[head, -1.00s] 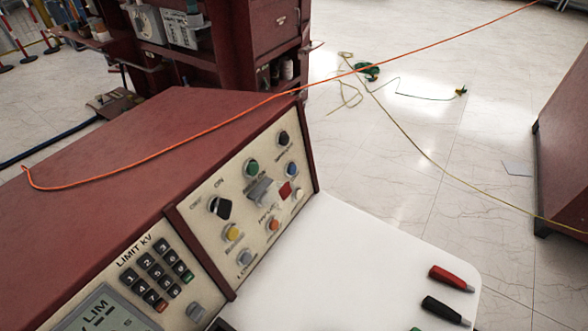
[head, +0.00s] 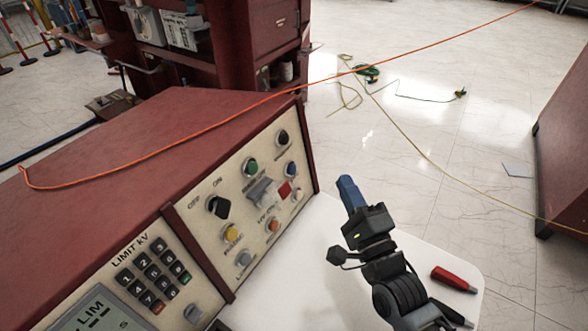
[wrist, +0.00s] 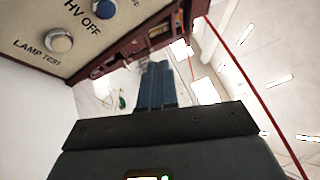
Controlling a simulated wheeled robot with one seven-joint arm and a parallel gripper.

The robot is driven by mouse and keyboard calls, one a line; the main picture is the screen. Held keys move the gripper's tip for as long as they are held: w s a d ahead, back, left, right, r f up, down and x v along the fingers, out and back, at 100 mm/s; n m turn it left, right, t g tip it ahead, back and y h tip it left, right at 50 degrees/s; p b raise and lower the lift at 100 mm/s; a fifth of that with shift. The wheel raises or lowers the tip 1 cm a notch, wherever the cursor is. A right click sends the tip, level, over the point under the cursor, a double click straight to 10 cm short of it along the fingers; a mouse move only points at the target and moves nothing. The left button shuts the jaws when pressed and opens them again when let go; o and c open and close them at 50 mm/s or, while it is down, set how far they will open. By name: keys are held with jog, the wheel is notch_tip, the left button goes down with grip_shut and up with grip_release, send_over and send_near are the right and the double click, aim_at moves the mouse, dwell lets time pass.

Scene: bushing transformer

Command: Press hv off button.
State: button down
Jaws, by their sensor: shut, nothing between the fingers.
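The control panel (head: 262,195) slopes up from the white desk and carries several knobs and buttons. A round blue button (head: 290,169) is near its right edge. In the wrist view, the blue button (wrist: 104,8) is cut by the top edge, with the label "HV OFF" beside it. My gripper (head: 347,187) has blue fingers pressed together and empty, pointing upward to the right of the panel, apart from the button. In the wrist view, the shut fingers (wrist: 157,84) are at the centre, right of and below the button.
A pale button labelled "LAMP TEST" (wrist: 58,40) sits close to the blue one. A red-handled probe (head: 453,278) lies on the white desk (head: 285,280). An orange cable (head: 200,134) crosses the console top.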

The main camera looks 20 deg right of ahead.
aim_at(291, 169)
dwell(0.3)
jog(key=w+a+f, duration=0.2)
jog(key=w+a, duration=0.3)
jog(key=w, duration=0.2)
dwell(0.4)
dwell(1.9)
jog(key=shift+w+a+f+b, duration=0.15)
jog(key=shift+w+a+b, duration=0.1)
jog(key=shift+b, duration=0.15)
jog(key=shift+w+a, duration=0.25)
jog(key=shift+w, duration=0.15)
dwell(0.7)
jog(key=shift+s, duration=0.1)
jog(key=shift+s+d+b, duration=0.4)
jog(key=shift+s+d, duration=0.05)
jog(key=shift+s, duration=0.2)
